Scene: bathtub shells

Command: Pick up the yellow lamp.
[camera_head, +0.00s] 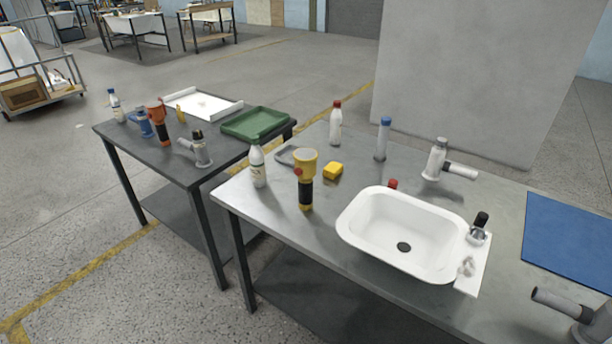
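The yellow lamp (306,179) stands upright on the near grey table, left of the white basin. It has a wide yellow head, a black grip and a yellow band at its foot. A small red part shows on the left of its head. Nothing covers it from this side. Neither of my grippers shows in the head view.
A white bottle (258,166) stands left of the lamp, and a yellow block (333,171) lies behind it to the right. The white basin (366,241) is to its right. A red lamp (159,121) stands on the dark table (177,178). The near table's front-left corner is clear.

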